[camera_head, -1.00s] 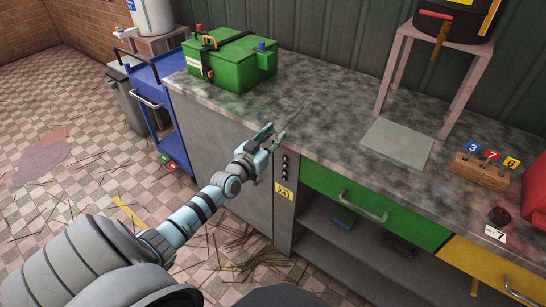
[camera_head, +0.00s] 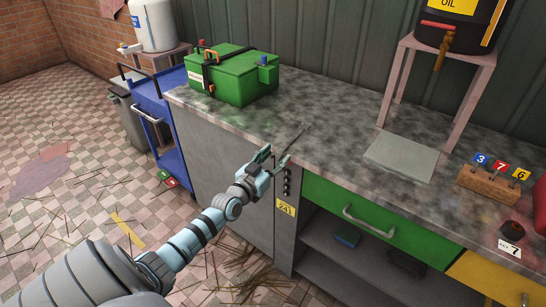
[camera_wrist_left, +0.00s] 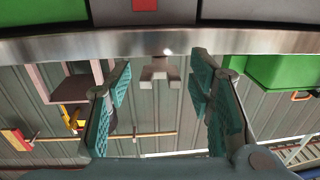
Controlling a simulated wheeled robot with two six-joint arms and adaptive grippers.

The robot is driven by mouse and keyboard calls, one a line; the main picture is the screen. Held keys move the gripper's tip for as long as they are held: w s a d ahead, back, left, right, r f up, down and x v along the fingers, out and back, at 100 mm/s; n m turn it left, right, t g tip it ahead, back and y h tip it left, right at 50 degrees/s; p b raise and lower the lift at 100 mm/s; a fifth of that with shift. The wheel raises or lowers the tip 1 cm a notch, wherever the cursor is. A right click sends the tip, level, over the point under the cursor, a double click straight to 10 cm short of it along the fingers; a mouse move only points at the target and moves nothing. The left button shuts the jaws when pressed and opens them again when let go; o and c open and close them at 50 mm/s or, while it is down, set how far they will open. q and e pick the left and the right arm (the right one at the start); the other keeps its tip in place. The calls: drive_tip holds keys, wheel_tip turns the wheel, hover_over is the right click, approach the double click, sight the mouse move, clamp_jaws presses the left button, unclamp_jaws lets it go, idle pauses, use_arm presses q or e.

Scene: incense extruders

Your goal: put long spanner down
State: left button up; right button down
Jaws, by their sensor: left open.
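The long spanner (camera_head: 297,136) shows as a thin dark strip lying on the grey stone worktop, near its front edge. In the left wrist view its forked end (camera_wrist_left: 160,72) sits between the spread fingers, at the worktop's rim, with a gap to each finger. My left gripper (camera_head: 274,156) is open and empty at the front edge, just in front of the spanner; its two teal-padded fingers also show in the left wrist view (camera_wrist_left: 162,70). My right gripper is not in view.
The worktop (camera_head: 335,125) holds a green box (camera_head: 245,85), a grey plate (camera_head: 400,158) and a numbered wooden block (camera_head: 490,184). A pink stand (camera_head: 387,85) carries an oil drum (camera_head: 460,30). A green drawer (camera_head: 380,222) is below. Bare worktop lies around the spanner.

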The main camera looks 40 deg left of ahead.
use_arm(q)
drive_tip(key=s+d+r+p, duration=0.1)
drive_tip(key=s+d+p, duration=0.1)
drive_tip(key=s+p, duration=0.9)
drive_tip(key=s+d+f+g+b, duration=0.1)
drive_tip(key=s+f+g, duration=0.2)
drive_tip(key=s+f, duration=0.5)
drive_tip(key=s+f+g+b, duration=0.2)
drive_tip(key=s+f+g, duration=0.1)
drive_tip(key=f, duration=0.8)
drive_tip(key=s+d+f+g, duration=0.3)
drive_tip(key=s+f, duration=0.4)
drive_tip(key=s+d+f+g, duration=0.3)
drive_tip(key=s+f, duration=0.4)
drive_tip(key=shift+s+m, duration=0.2)
drive_tip(key=shift+m, duration=0.2)
drive_tip(key=s+d+f+g, duration=0.1)
drive_tip(key=s+d, duration=0.1)
drive_tip(key=s, duration=0.2)
drive_tip(key=s+d+f+g, duration=0.2)
drive_tip(key=s, duration=0.3)
drive_tip(key=s+d+f+g+h, duration=0.1)
drive_tip(key=s+d+f, duration=0.1)
drive_tip(key=s, duration=0.2)
drive_tip(key=shift+s+f+m+g, duration=0.15)
drive_tip(key=shift+s+m+g, duration=0.05)
drive_tip(key=shift+m+g, duration=0.2)
drive_tip(key=shift+c, duration=1.8)
